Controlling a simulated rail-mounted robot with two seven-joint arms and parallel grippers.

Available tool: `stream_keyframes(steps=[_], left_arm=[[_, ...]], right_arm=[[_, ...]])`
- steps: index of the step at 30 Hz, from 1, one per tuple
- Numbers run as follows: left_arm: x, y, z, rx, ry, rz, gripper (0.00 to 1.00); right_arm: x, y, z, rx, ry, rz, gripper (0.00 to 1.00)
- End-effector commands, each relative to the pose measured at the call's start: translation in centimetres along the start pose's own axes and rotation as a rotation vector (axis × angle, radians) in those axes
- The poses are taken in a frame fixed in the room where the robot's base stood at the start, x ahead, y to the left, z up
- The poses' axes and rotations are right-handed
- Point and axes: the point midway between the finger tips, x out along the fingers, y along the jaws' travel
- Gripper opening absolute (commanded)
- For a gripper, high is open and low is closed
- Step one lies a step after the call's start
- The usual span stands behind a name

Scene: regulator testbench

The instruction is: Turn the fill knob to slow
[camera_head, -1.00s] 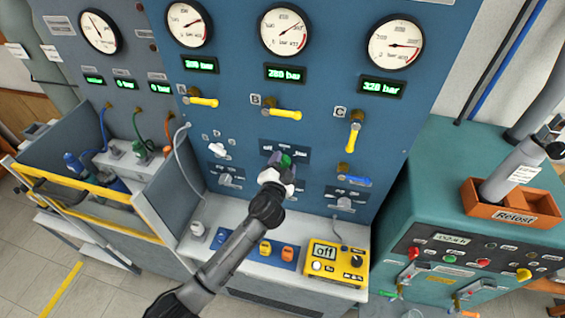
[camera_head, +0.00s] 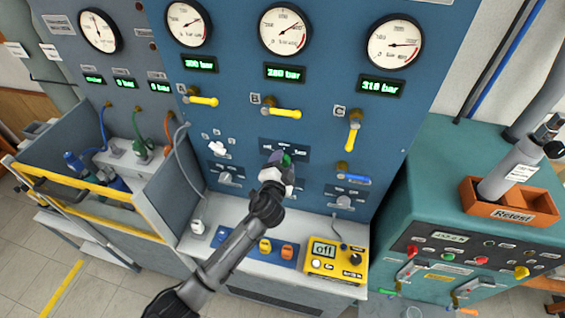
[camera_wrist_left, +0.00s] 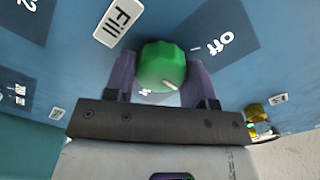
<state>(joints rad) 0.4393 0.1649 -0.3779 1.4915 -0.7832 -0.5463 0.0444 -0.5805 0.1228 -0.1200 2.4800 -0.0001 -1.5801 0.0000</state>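The fill knob (camera_wrist_left: 160,67) is green and fluted, with a white pointer mark aimed toward the lower right in the left wrist view. The "Fill" label (camera_wrist_left: 119,23) is beside it at upper left, and an "off" marking (camera_wrist_left: 226,42) is at upper right. Another marking below the knob is partly hidden by my gripper. My left gripper (camera_wrist_left: 162,80) has its purple fingers on both sides of the knob, apparently touching it. In the head view my left gripper (camera_head: 284,163) is at the blue panel and covers most of the knob. My right gripper is not in view.
Yellow-handled valves A (camera_head: 203,100), B (camera_head: 283,111) and C (camera_head: 353,134) sit above the knob. A blue-handled valve (camera_head: 353,178) is to its right. A yellow meter reading "off" (camera_head: 336,262) stands on the bench below.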

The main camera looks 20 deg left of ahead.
Motion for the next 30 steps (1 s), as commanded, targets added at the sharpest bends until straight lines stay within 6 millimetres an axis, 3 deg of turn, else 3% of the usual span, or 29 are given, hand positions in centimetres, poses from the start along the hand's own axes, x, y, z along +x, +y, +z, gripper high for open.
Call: stream_keyframes(steps=[8,17,23,30], left_arm=[[0.0,0.0,0.0,-0.001,0.000,0.000,0.76],[-0.3,0.0,0.0,-0.001,0.001,0.000,0.76],[-2.6,0.1,0.1,-0.003,0.001,0.001,0.76],[-7.4,0.2,0.1,-0.003,0.001,0.001,0.76]], right_arm=[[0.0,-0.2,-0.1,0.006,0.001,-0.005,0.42],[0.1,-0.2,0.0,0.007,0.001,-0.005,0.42],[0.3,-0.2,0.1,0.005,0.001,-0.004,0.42],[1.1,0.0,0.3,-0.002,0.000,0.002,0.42]])
